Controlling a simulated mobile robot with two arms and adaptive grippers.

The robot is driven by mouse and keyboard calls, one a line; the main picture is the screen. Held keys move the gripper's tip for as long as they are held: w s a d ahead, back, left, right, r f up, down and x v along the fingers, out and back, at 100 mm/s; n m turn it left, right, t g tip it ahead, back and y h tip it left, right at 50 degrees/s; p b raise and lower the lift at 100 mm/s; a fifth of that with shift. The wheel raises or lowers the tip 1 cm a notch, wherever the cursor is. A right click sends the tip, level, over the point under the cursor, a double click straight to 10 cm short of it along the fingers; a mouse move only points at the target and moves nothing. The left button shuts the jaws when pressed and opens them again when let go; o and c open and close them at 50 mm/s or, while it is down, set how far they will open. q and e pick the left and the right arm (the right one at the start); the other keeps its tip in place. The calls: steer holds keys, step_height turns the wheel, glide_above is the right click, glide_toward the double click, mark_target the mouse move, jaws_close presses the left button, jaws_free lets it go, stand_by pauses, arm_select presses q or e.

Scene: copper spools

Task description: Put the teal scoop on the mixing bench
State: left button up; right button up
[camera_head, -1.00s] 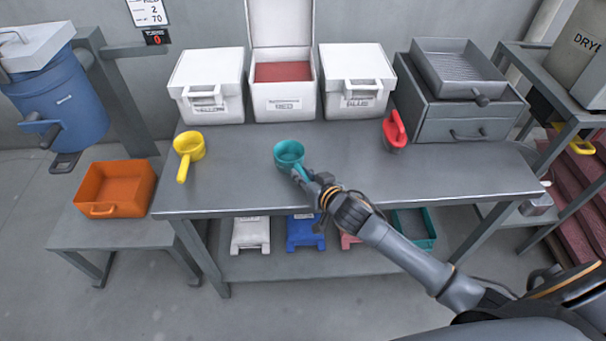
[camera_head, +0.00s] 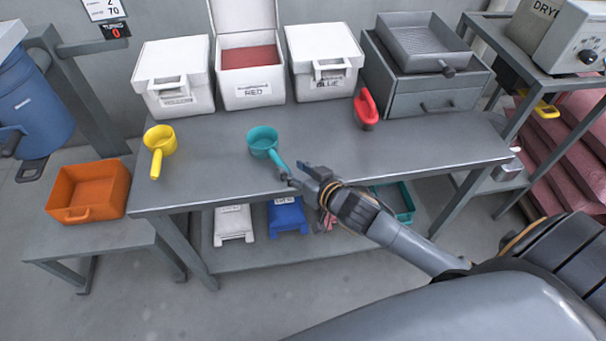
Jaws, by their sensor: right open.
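My right gripper (camera_head: 291,174) is at the end of the handle, near the bench's front edge. It is open, and I cannot tell whether the fingers touch the handle. My left gripper is not in view.
White bins (camera_head: 250,92) and a grey drawer unit with a tray (camera_head: 428,95) line the back. An orange bin (camera_head: 88,191) stands on a lower table at left. Bench space right of the scoop is clear.

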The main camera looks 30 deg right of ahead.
steer(key=shift+v, duration=2)
